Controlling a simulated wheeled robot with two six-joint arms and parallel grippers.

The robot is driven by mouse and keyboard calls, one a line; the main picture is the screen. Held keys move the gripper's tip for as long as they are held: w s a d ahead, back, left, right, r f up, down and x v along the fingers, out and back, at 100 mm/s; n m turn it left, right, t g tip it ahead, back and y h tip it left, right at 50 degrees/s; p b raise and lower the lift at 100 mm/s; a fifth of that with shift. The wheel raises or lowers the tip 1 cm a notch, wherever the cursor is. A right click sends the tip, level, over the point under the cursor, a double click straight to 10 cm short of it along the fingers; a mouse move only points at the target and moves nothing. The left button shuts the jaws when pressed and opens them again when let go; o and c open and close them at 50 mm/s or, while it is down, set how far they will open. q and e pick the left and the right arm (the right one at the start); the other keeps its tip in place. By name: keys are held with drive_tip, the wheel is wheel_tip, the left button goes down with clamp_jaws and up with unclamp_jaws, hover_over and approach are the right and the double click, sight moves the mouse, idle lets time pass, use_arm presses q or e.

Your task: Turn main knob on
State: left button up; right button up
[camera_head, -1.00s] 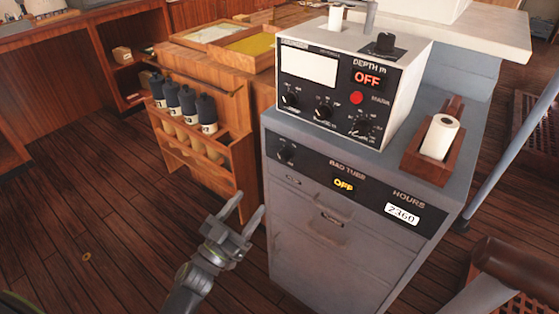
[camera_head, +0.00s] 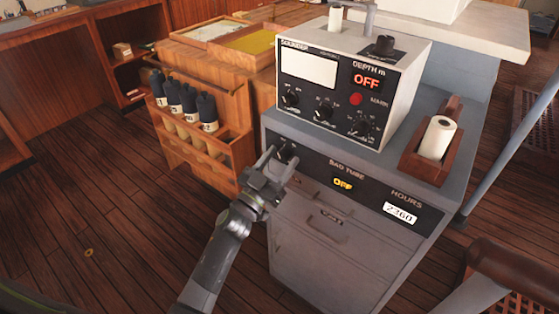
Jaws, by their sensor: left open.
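A black knob (camera_head: 287,153) sits at the left end of the black panel strip on the grey cabinet (camera_head: 330,255). No label reading "main" is legible. My right gripper is not in view.
A wooden rack (camera_head: 215,155) with several dark bottles stands left of the cabinet. A wooden holder with a white paper roll (camera_head: 437,138) rests on the cabinet top. A rail and brown chair parts (camera_head: 505,270) are at the right. The floor at left is clear.

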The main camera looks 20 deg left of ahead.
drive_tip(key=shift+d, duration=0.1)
use_arm(q)
drive_tip(key=c, duration=1)
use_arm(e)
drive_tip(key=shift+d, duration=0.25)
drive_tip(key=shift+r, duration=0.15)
use_arm(q)
drive_tip(key=m+g+h+p, duration=0.1)
drive_tip(key=m, duration=0.2)
drive_tip(key=m+h+p, duration=0.1)
drive_tip(key=m, duration=0.1)
drive_tip(key=m+g+h+p, duration=0.1)
drive_tip(key=m+p, duration=0.1)
drive_tip(key=m, duration=0.1)
drive_tip(key=shift+a+r+m+g, duration=0.15)
drive_tip(key=shift+m+g, duration=0.15)
drive_tip(key=m+g+h+p, duration=0.1)
drive_tip(key=m, duration=0.1)
drive_tip(key=m+g+p, duration=0.1)
drive_tip(key=m, duration=0.2)
drive_tip(key=shift+a+h, duration=0.1)
drive_tip(key=shift+h, duration=0.3)
drive_tip(key=shift+m+g+p, duration=0.6)
drive_tip(key=shift+m, duration=0.7)
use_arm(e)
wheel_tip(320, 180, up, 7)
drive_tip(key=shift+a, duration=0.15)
